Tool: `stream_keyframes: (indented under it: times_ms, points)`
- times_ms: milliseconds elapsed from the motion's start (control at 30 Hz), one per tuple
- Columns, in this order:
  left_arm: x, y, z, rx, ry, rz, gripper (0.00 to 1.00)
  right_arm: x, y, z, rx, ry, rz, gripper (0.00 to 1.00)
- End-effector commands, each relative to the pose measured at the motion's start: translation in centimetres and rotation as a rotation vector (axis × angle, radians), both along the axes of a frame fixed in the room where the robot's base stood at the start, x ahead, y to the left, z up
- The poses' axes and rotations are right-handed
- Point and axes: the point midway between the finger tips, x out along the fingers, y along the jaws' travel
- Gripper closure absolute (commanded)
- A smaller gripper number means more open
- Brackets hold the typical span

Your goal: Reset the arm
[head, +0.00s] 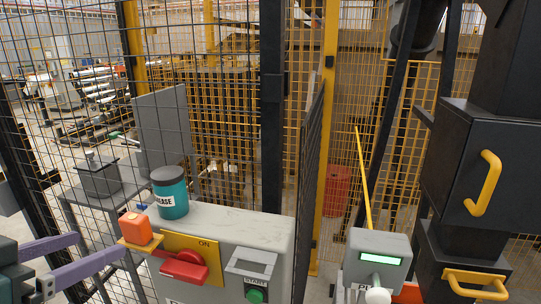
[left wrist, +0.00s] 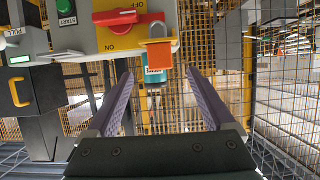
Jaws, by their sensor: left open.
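My left gripper (head: 101,246) reaches in from the lower left of the head view, its two purple fingers spread and nothing between them. In the left wrist view, the gripper (left wrist: 160,74) points at an orange padlock (left wrist: 160,54), which shows between and beyond the fingertips. In the head view the padlock (head: 135,228) is at the left end of a yellow switch plate (head: 190,248) with a red rotary handle (head: 184,265). Whether a fingertip touches the padlock or its tab cannot be told. My right gripper is not in view.
The switch plate is on a grey cabinet (head: 265,232) with a green START button (head: 256,296). A teal grease can (head: 170,199) stands on top. Wire fencing (head: 230,120) rises behind. A grey box with a green display (head: 379,250) and black housings with yellow handles (head: 484,184) are to the right.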

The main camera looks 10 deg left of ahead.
Motion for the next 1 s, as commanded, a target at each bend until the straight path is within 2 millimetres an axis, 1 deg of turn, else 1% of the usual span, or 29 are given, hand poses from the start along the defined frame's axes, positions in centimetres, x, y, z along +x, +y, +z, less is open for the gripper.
stream_keyframes:
  times_ms: [67,167,267,300,367,400,467,500,567,600,633,700,767,867,900,967,1000]
  points:
    - [-0.6,-0.5,-0.5,0.007,0.031,0.027,0.13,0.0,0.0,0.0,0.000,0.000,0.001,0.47]
    - [-2.4,-1.6,-1.8,0.040,0.132,0.085,0.13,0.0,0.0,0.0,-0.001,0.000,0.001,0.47]
    - [-5.5,-3.5,-3.2,0.079,0.301,0.123,0.13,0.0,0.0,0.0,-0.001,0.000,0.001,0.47]
    - [-7.0,-4.4,-3.7,0.091,0.377,0.124,0.13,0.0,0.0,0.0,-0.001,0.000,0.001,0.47]
    - [-9.3,-5.7,-4.2,0.106,0.485,0.109,0.13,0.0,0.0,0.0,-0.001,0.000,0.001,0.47]
    - [-10.7,-6.6,-4.3,0.112,0.553,0.090,0.13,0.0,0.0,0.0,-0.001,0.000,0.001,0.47]
    - [-12.9,-7.9,-4.4,0.117,0.651,0.051,0.13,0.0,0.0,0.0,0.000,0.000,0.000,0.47]
    - [-14.4,-8.9,-4.2,0.118,0.711,0.019,0.13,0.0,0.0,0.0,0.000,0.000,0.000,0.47]
    - [-16.6,-10.2,-3.9,0.115,0.798,-0.038,0.13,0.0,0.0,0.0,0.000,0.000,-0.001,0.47]
    - [-18.0,-11.2,-3.6,0.112,0.852,-0.081,0.13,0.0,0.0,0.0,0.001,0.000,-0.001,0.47]
    - [-17.9,-10.9,-1.3,0.122,0.851,-0.081,0.13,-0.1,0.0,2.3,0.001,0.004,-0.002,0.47]
    - [-17.8,-10.8,1.3,0.127,0.849,-0.078,0.13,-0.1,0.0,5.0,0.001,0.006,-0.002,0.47]
    - [-17.8,-10.7,3.3,0.127,0.849,-0.078,0.13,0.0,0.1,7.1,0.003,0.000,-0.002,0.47]
    - [-17.8,-10.7,7.0,0.128,0.849,-0.077,0.13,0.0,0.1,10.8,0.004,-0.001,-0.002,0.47]
    - [-17.8,-10.7,8.6,0.128,0.848,-0.076,0.13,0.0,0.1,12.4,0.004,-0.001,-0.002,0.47]
    - [-17.8,-10.7,11.0,0.128,0.848,-0.076,0.13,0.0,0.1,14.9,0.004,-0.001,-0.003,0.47]
    - [-17.8,-10.7,12.6,0.128,0.848,-0.076,0.13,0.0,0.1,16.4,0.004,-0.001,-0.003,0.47]
